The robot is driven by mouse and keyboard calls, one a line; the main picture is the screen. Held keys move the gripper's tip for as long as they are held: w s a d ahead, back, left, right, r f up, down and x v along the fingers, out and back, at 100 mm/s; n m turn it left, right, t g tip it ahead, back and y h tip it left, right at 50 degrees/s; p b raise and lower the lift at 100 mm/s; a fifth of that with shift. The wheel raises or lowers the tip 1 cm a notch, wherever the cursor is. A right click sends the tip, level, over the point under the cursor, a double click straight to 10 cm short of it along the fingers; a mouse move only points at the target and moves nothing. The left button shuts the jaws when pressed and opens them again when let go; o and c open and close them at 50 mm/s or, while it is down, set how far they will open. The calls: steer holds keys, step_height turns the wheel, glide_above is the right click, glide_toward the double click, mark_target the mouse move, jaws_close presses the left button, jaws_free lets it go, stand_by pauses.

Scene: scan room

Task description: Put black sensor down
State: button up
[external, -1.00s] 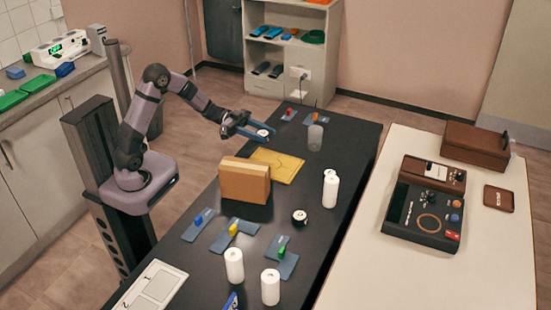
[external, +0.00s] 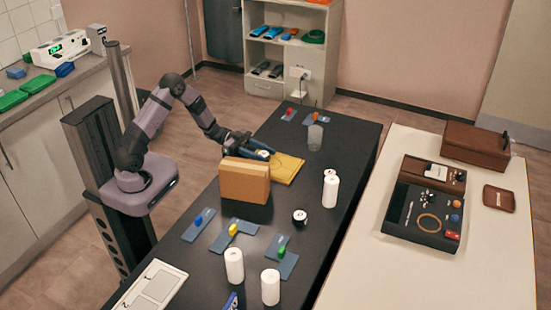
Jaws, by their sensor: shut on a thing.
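My gripper (external: 265,152) is shut on a small round thing with a pale top, most likely the black sensor (external: 263,154). The fingers hide most of it. My gripper is low over the yellow folder (external: 288,169), just behind the brown box (external: 245,181). I cannot tell whether the held thing touches the folder. A similar round black thing with a white top (external: 299,216) stands on the black table, to the right of the brown box.
White cylinders stand on the black table (external: 340,150), two (external: 234,265) at the front and others (external: 330,190) at the right. A clear cup (external: 315,136) is behind the folder. Blue-grey plates with coloured clips (external: 232,234) lie at the front left.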

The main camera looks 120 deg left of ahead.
steer(key=shift+f, duration=0.25)
steer(key=shift+f, duration=0.1)
steer(key=shift+f, duration=0.1)
steer(key=o, duration=0.8)
steer(key=shift+s+r, duration=0.2)
steer(key=s, duration=0.4)
steer(key=s+a, duration=0.1)
steer(key=s, duration=0.6)
steer(key=shift+s+a+r+b, duration=0.25)
steer(key=shift+s+r+b, duration=0.05)
steer(key=shift+b, duration=0.05)
